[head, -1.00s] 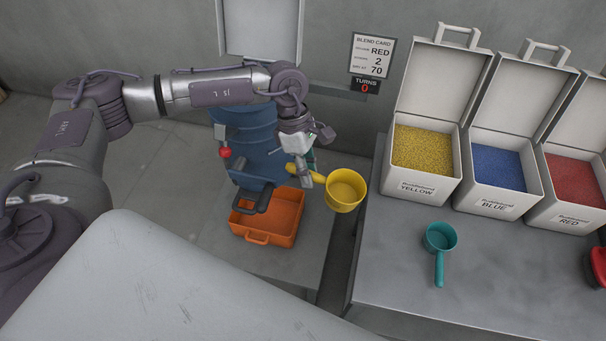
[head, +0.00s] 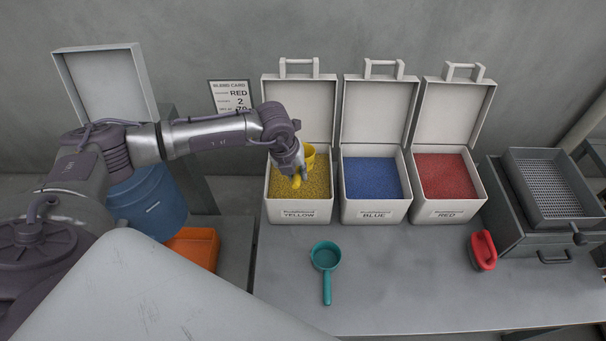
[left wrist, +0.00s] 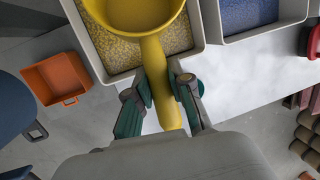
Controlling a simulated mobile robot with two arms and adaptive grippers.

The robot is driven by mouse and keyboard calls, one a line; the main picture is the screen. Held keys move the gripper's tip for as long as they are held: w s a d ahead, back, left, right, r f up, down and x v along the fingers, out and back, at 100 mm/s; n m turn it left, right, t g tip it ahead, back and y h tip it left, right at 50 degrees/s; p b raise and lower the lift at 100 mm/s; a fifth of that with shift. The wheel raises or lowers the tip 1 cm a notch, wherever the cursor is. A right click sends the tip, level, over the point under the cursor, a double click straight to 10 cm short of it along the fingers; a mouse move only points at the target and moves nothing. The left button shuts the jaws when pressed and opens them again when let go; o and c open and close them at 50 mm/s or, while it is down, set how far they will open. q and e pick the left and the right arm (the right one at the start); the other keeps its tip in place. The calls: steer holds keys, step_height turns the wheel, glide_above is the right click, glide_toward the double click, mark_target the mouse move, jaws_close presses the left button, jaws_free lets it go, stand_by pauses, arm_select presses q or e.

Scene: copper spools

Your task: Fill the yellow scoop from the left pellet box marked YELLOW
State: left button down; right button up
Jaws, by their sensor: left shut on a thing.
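The yellow scoop (head: 309,154) is over the left pellet box, marked YELLOW (head: 299,219), in the head view. My left gripper (head: 297,178) is shut on its handle. In the left wrist view the gripper's fingers (left wrist: 160,90) close on the yellow handle, and the scoop's bowl (left wrist: 135,12) extends past the top edge of the picture. The bowl looks empty where it shows. The box's lid is open and yellow pellets (head: 318,184) fill it. I cannot tell whether the scoop touches the pellets. My right gripper is not in view.
Open boxes of blue pellets (head: 371,178) and red pellets (head: 443,178) stand close on the right. A blue drum (head: 148,204) and an orange bin (head: 194,246) are at left.

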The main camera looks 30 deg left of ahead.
arm_select(q)
steer(key=shift+w+d, duration=0.1)
steer(key=shift+w, duration=0.2)
steer(key=shift+w+n, duration=0.1)
steer(key=shift+n, duration=0.2)
steer(key=shift+w+f+b, duration=0.15)
steer(key=shift+f+b, duration=0.1)
steer(key=shift+b, duration=0.05)
steer(key=w+b, duration=0.1)
steer(key=w+a+f+g+b, duration=0.1)
steer(key=b, duration=0.1)
steer(key=w+f+g+h+b, duration=0.1)
steer(key=shift+w+a+f+b, duration=0.1)
steer(key=shift+a+f+b, duration=0.15)
steer(key=shift+a+b, duration=0.15)
step_height(320, 180, down, 9)
steer(key=w+a+g+b, duration=0.1)
steer(key=w+b, duration=0.1)
steer(key=b, duration=0.7)
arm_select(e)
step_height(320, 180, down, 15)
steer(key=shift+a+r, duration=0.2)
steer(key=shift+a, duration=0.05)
arm_select(q)
steer(key=shift+f, duration=0.1)
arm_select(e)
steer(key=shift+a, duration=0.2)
